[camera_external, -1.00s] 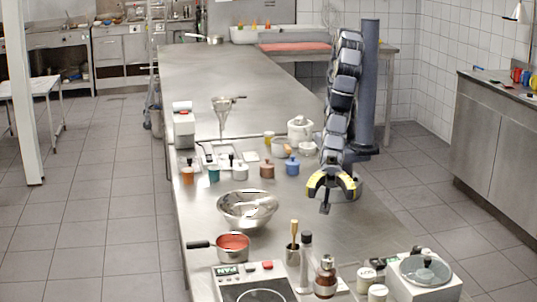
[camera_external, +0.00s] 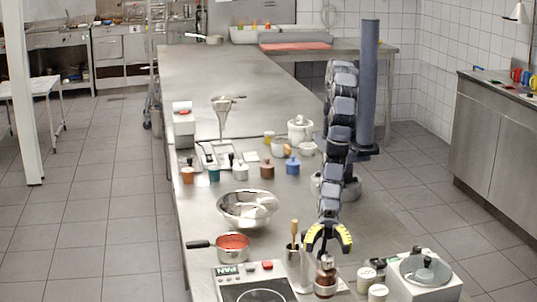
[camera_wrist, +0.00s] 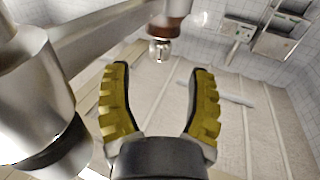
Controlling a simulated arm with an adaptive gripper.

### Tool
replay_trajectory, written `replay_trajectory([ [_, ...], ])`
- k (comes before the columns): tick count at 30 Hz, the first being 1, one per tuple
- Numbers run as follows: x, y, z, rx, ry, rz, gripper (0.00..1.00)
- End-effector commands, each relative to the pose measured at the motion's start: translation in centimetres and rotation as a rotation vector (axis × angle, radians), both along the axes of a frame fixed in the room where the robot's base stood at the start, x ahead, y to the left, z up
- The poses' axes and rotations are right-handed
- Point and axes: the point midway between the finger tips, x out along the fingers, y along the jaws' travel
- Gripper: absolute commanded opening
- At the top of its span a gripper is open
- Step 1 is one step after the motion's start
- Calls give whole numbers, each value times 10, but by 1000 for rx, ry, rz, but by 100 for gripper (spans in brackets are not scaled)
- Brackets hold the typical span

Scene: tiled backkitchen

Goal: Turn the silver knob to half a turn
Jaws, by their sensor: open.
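The silver knob (camera_wrist: 159,50) is a small metal cap on the end of a brown, bottle-like body (camera_wrist: 168,24), at the top middle of the wrist view. In the external view, this brown body (camera_external: 325,285) stands upright near the counter's front end. My gripper (camera_external: 328,247) is just above it, fingers spread and pointing down. In the wrist view my gripper (camera_wrist: 162,68) is open and empty, with the knob beyond and between its yellow fingertips, apparently not touched. The knob is small and partly obscured by my gripper in the external view.
A tall metal cylinder (camera_wrist: 30,95) is close on the left in the wrist view. A pot of red food (camera_external: 233,242), a hotplate (camera_external: 225,284) and a metal bowl (camera_external: 240,217) stand to the left. White jars (camera_external: 366,277) and a white appliance (camera_external: 410,287) crowd the right.

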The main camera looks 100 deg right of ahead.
Motion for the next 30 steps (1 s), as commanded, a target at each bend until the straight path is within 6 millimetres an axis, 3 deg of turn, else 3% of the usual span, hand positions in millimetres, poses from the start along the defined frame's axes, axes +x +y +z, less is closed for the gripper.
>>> replay_trajectory([
  [12, 16, 44, -1, -2, 2, 0, 56],
  [25, 18, 50, 0, -3, 1, 0, 56],
  [26, 18, 50, 0, -3, 1, 0, 52],
  [27, 18, 50, 0, -3, 1, 0, 35],
  [30, 18, 50, 0, -3, 1, 0, 0],
])
